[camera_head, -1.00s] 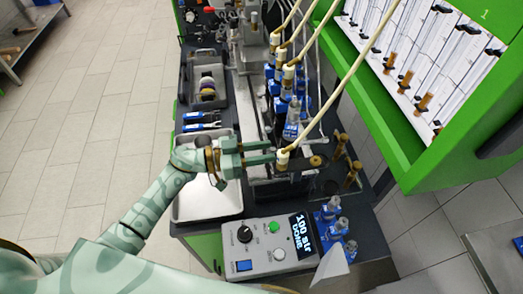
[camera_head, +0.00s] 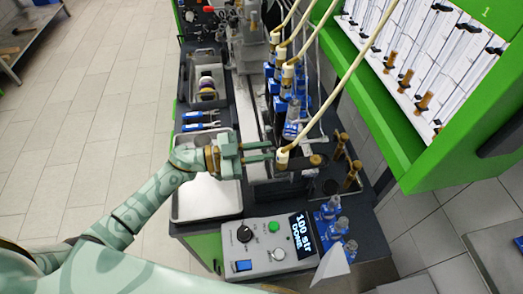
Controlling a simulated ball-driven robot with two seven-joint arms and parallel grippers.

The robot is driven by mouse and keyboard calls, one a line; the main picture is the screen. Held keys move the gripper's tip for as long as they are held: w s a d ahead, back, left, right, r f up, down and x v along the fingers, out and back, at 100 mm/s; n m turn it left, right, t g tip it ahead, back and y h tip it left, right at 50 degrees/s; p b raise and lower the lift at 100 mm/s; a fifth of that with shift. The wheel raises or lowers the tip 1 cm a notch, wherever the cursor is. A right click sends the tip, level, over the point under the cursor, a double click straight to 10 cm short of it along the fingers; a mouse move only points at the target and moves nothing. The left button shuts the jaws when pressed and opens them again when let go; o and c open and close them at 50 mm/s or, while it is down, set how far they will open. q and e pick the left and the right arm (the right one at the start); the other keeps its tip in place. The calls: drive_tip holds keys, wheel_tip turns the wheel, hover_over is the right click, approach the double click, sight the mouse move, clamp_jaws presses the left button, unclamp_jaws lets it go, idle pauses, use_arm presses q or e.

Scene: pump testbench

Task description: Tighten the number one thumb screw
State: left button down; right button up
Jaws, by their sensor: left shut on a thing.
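My left gripper (camera_head: 271,153) comes in from the left over the front end of the bench. Its two long fingers point right, one above the other in the picture, with their tips beside the frontmost pale hose fitting (camera_head: 282,158). It is shut on a small part at the tips that the fingers mostly hide, seemingly the number one thumb screw. A dark part with a brass end (camera_head: 315,160) lies just right of the fitting. My right gripper is not in view.
A control box (camera_head: 267,246) reading "DONE" stands at the front. Blue-based bottles (camera_head: 334,225) stand to its right. A metal tray (camera_head: 206,203) lies under my left wrist. Brass posts (camera_head: 352,175) stand right of the fitting. Pale hoses (camera_head: 340,95) slant across. A green cabinet (camera_head: 400,160) bounds the right.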

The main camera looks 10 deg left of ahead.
use_arm(q)
drive_tip(key=m+b, duration=0.1)
drive_tip(key=m, duration=0.3)
drive_tip(key=shift+f+m, duration=0.1)
drive_tip(key=shift+m, duration=0.3)
drive_tip(key=m+b, duration=0.2)
drive_tip(key=m, duration=0.2)
drive_tip(key=shift+m+b, duration=0.3)
drive_tip(key=shift+b, duration=0.05)
drive_tip(key=m+b, duration=0.3)
drive_tip(key=m, duration=0.2)
drive_tip(key=shift+m+g+b, duration=0.3)
drive_tip(key=shift+m+b, duration=1.15)
drive_tip(key=shift+m, duration=1.05)
drive_tip(key=c, duration=1.3)
unclamp_jaws()
